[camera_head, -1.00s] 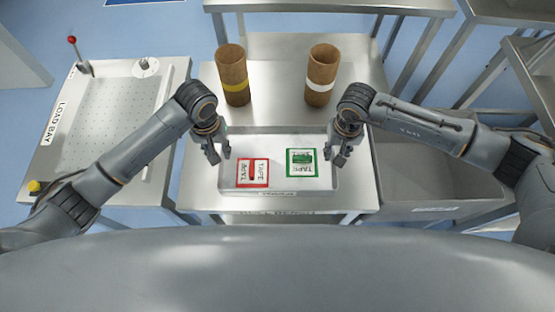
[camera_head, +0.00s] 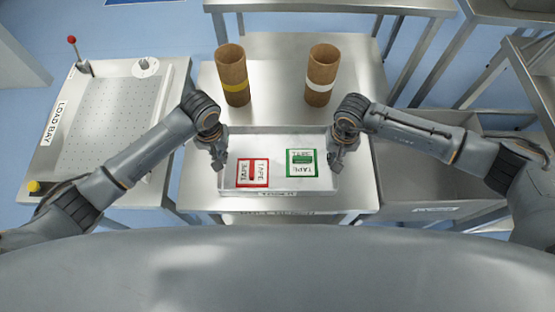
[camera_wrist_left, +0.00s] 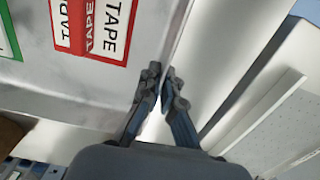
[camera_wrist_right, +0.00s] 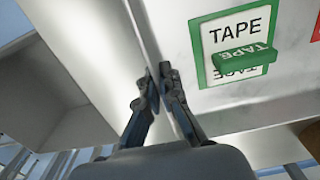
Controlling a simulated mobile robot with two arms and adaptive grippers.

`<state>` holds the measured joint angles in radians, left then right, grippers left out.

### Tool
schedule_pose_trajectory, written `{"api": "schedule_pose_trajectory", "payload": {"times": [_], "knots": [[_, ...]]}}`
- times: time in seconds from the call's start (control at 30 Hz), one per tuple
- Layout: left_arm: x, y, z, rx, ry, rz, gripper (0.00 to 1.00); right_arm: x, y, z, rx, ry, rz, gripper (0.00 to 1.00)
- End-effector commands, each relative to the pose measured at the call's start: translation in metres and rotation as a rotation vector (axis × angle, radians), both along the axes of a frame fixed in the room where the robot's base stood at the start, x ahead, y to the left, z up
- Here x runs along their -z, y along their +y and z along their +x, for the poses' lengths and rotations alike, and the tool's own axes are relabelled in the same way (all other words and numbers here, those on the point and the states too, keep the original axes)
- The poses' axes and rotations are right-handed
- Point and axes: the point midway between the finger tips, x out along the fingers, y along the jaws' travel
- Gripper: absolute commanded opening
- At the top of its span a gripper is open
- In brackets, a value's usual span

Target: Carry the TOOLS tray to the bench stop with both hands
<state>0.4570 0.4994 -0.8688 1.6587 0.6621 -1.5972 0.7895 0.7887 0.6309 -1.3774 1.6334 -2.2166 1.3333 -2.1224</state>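The TOOLS tray (camera_head: 278,141) is a shallow metal tray on the steel bench in front of me; its small front label is hard to read. A red block (camera_head: 247,172) lies in a red-framed TAPE marking and a green block (camera_head: 301,158) in a green-framed one. My left gripper (camera_head: 219,163) is at the tray's left wall; the left wrist view shows its fingers (camera_wrist_left: 163,77) closed on the rim. My right gripper (camera_head: 336,162) is at the right wall, its fingers (camera_wrist_right: 157,78) closed on that rim. I cannot tell whether the tray is lifted.
Two brown cylinders stand behind the tray, one with a yellow band (camera_head: 234,76), one with a white band (camera_head: 321,76). A LOAD BAY table (camera_head: 121,113) with a red-knobbed lever (camera_head: 76,55) is at left. A metal bin (camera_head: 440,193) is at right.

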Motion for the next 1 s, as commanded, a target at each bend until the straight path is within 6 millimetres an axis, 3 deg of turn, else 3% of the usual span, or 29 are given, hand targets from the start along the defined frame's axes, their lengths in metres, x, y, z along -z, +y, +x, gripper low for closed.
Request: {"api": "schedule_pose_trajectory", "payload": {"times": [0.47, 1.0], "knots": [[-0.006, 0.000, 0.001, 0.000, -0.002, -0.001, 0.00, -0.007, 0.000, 0.001, 0.000, -0.002, 0.001, 0.00], [-0.050, 0.000, 0.001, 0.000, -0.001, -0.001, 0.00, -0.050, 0.000, 0.001, 0.000, -0.002, 0.001, 0.00]]}}
